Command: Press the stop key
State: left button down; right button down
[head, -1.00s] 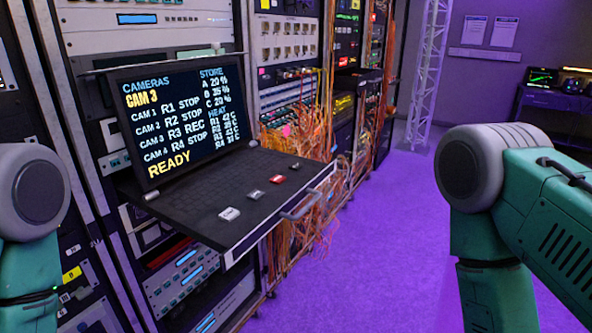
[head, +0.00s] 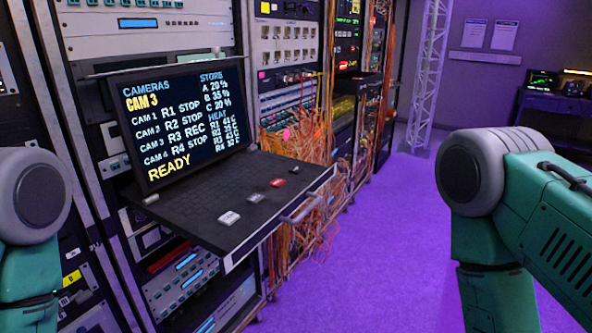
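A pull-out console with a raised screen (head: 184,122) and a dark keyboard tray (head: 205,190) sticks out of the rack. The screen reads "CAM 3" and "READY", with R1, R2 and R4 at STOP and R3 at REC. Along the tray's right part are a white key (head: 229,218), a pale key (head: 256,197), a red key (head: 277,182) and a dark key (head: 294,168). Their labels are too small to read, so I cannot tell which is the stop key. Only my arm links show at both sides; both grippers are out of view.
Tall racks (head: 285,45) stand behind and beside the console. Loose orange cables (head: 305,150) hang close to the tray's far right edge. The tray has a front handle (head: 302,207). The purple floor (head: 375,255) to the right is clear, up to a truss (head: 428,75).

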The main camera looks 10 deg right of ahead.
aim_at(295, 169)
jog(key=i+l, duration=0.1)
jog(key=l, duration=0.25)
jog(key=i+l, duration=0.1)
jog(key=l, duration=0.25)
jog(key=i+l, duration=0.15)
jog(key=l, duration=0.2)
jog(key=i+l, duration=0.1)
jog(key=l, duration=0.25)
jog(key=i+l, duration=0.1)
jog(key=l, duration=0.25)
jog(key=l+u, duration=0.25)
jog(key=u, duration=1.35)
jog(key=i, duration=0.05)
